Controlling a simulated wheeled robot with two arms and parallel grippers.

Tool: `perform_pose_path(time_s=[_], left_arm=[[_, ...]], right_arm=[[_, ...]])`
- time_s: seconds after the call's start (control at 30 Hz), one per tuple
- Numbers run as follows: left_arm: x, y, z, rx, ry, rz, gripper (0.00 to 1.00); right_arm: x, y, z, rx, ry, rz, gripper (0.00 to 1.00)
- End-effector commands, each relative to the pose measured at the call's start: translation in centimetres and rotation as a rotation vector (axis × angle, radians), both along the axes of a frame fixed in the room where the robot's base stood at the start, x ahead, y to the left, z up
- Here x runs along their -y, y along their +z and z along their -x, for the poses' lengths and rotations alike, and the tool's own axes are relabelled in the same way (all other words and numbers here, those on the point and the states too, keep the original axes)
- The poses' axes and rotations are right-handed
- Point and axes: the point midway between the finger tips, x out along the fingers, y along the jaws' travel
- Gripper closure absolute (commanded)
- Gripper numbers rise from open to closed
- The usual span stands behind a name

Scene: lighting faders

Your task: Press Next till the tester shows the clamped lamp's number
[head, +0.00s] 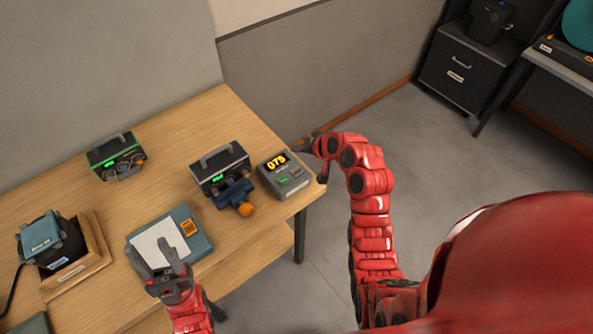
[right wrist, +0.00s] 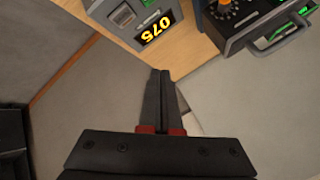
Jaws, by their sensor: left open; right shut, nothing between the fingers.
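The grey tester (head: 270,179) stands at the table's right end, its yellow display reading 075. It has a green button (head: 283,181) and a grey button (head: 296,173); their labels are too small to read. It also shows upside down in the right wrist view (right wrist: 105,8). A black handled unit (head: 222,166) stands left of it, with a blue clamp with an orange knob (head: 246,209) at its front. I cannot make out a lamp number there. My right gripper (head: 300,146) is shut and empty, just beyond the tester's far edge, apart from the buttons. My left gripper (head: 170,249) is open, over the clipboard.
The blue-grey clipboard (head: 199,243) with white paper lies at the table's front. A wooden tray (head: 92,265) holds a black device at the left. A green-edged handled unit (head: 116,157) stands at the back. Bare wood lies between them; the right table edge is near the tester.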

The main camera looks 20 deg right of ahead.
Motion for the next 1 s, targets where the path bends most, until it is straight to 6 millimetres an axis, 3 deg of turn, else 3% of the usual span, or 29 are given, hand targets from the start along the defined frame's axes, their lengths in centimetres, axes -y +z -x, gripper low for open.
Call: perform_pose_path(time_s=[0.27,0.8,1.0], left_arm=[[0.0,-0.5,0.0,0.0,0.0,0.0,0.5],[0.0,-3.9,0.0,0.0,0.0,0.0,0.5],[0.0,-4.2,0.0,0.0,0.0,0.0,0.5]], right_arm=[[0.0,-1.2,0.0,0.001,0.0,0.001,1.0],[0.0,-8.3,0.0,0.0,0.001,-0.001,1.0],[0.0,-8.8,0.0,0.002,-0.001,0.0,1.0]])
